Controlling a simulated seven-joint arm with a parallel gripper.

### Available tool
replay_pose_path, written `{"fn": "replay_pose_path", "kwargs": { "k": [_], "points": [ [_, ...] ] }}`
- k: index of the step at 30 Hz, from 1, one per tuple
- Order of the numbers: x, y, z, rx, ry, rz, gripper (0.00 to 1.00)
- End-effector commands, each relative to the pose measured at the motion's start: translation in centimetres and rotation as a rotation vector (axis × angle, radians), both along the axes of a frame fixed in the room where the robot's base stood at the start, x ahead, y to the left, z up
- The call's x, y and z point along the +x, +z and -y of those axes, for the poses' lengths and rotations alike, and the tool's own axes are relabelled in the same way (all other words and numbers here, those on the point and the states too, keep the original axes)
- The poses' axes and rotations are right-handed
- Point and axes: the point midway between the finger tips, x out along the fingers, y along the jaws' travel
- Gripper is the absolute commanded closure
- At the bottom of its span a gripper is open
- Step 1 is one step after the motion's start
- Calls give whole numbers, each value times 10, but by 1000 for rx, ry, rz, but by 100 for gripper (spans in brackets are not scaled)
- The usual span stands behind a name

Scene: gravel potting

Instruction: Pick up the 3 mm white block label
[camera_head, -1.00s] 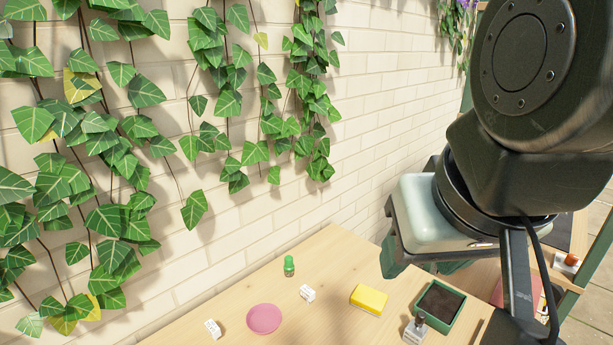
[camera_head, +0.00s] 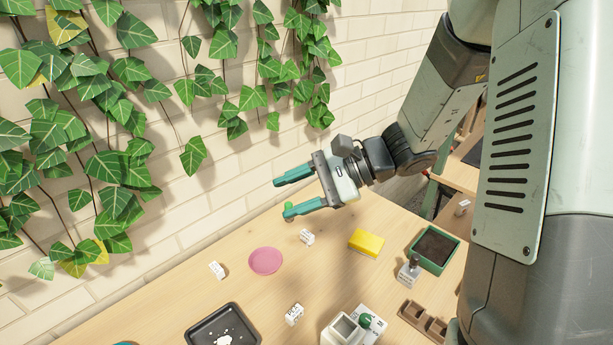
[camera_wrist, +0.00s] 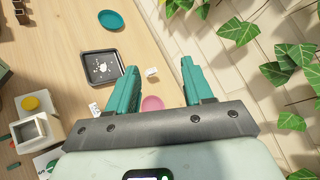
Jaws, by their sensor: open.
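Three small white block labels stand on the wooden table in the head view: one (camera_head: 307,237) right of the pink saucer, one (camera_head: 217,270) left of it, one (camera_head: 294,314) nearer the front. Their print is too small for me to tell which reads 3 mm. My gripper (camera_head: 283,198) is open and empty, raised above the back of the table, its fingers pointing left. In the wrist view, one white block (camera_wrist: 152,73) appears between the teal fingers, well beyond them, and another (camera_wrist: 94,109) is left of the left finger.
The pink saucer (camera_head: 265,261), yellow sponge (camera_head: 367,242), soil-filled green tray (camera_head: 435,248) and black tray (camera_head: 222,328) stand on the table. The ivy-covered brick wall (camera_head: 250,150) rises close behind.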

Motion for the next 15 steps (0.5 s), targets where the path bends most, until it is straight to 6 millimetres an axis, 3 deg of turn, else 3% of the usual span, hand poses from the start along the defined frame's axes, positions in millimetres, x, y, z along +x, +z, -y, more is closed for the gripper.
{"fn": "replay_pose_path", "kwargs": {
  "k": [1, 5, 9, 15],
  "points": [
    [15, -17, 0, 76, -73, -65, 49],
    [53, -54, 5, 259, -272, -194, 49],
    [90, -104, 21, 436, -511, -322, 49],
    [117, -170, 47, 605, -796, -448, 49]
  ]
}}
